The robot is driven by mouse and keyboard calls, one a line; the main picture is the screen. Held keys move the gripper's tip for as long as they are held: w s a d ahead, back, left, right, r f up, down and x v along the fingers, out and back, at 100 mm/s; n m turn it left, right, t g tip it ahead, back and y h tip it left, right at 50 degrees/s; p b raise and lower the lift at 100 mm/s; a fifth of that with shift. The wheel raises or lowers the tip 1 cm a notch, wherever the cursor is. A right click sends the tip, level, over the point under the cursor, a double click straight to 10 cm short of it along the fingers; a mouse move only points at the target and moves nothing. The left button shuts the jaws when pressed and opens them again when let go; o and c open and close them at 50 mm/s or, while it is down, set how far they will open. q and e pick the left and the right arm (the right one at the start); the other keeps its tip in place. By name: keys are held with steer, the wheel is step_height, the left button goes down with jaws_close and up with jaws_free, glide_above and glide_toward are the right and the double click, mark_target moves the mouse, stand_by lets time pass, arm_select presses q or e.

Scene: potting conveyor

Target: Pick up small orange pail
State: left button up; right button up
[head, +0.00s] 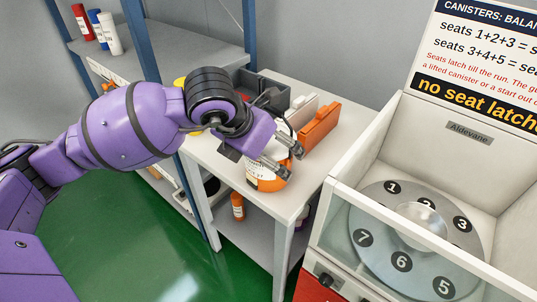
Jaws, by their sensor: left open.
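An orange container with a white label or band (268,184), which looks like the small orange pail, stands on the white side table (232,182). My left gripper (285,159) is open over its upper part, with the fingers pointing right and down. The gripper hides the container's top and handle, and I cannot tell whether the fingers touch it. My right gripper is not in view.
An orange box-like item (319,127) and a pale one (301,111) stand behind the container, near a dark grey bin (262,86). A numbered carousel machine (418,240) stands close on the right. An orange bottle (238,206) is on the lower shelf.

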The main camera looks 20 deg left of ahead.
arm_select(q)
steer(key=shift+f, duration=0.1)
steer(key=shift+c, duration=0.4)
steer(key=c, duration=1.7)
steer(key=shift+c, duration=0.2)
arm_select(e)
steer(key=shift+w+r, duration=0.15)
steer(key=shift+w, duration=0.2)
